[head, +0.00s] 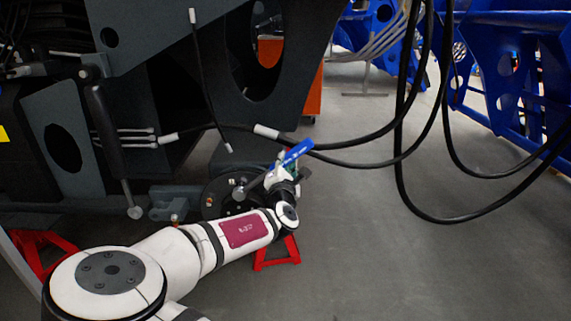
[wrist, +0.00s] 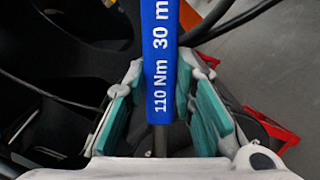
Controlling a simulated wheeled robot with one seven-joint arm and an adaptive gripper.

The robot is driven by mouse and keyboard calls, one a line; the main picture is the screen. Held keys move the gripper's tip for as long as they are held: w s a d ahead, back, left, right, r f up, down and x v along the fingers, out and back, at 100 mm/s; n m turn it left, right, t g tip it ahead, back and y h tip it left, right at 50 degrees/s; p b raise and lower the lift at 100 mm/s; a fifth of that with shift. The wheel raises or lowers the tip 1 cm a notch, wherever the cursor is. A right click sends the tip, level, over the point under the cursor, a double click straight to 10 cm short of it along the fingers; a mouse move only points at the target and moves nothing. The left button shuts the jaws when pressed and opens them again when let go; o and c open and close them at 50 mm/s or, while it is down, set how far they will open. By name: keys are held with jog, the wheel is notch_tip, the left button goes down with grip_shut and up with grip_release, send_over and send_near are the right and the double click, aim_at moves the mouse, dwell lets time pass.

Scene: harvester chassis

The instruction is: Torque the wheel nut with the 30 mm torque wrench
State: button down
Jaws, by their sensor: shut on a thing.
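The torque wrench has a blue handle (head: 297,152) that sticks out past my gripper (head: 286,170), up and to the right in the head view. Its grey shaft runs down-left to a round head (head: 239,193) in front of the dark wheel hub (head: 213,197). The wheel nut is not clearly visible; I cannot tell whether the head is seated on it. In the wrist view the blue handle (wrist: 160,60), marked "110 Nm" and "30 m", runs between the teal finger pads of my gripper (wrist: 163,112), which is shut on the wrench.
The dark harvester chassis (head: 165,60) fills the upper left. Black hoses (head: 400,150) hang at the right of the hub. A red stand (head: 278,254) is on the floor below my gripper. Blue frames (head: 510,70) stand at the back right. Grey floor (head: 420,270) is clear at right.

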jog(key=shift+w+r+b, duration=0.1)
jog(key=shift+w+b, duration=0.45)
jog(key=shift+w, duration=1.05)
dwell(0.4)
jog(key=shift+d+f+m+b, duration=0.65)
jog(key=shift+d+f+m, duration=0.25)
jog(key=shift+f, duration=0.25)
jog(key=shift+d+f+m+b, duration=0.3)
jog(key=shift+f+m+b, duration=0.15)
jog(key=shift+f, duration=0.2)
jog(key=shift+d+f+m+b, duration=0.35)
jog(key=shift+f+m, duration=0.1)
jog(key=shift+f, duration=0.2)
jog(key=shift+d+f+m+b, duration=0.2)
jog(key=shift+f+m+b, duration=0.3)
jog(key=shift+f, duration=0.2)
jog(key=shift+d+f+m+b, duration=0.2)
jog(key=shift+f+m+b, duration=0.25)
jog(key=shift+f, duration=0.2)
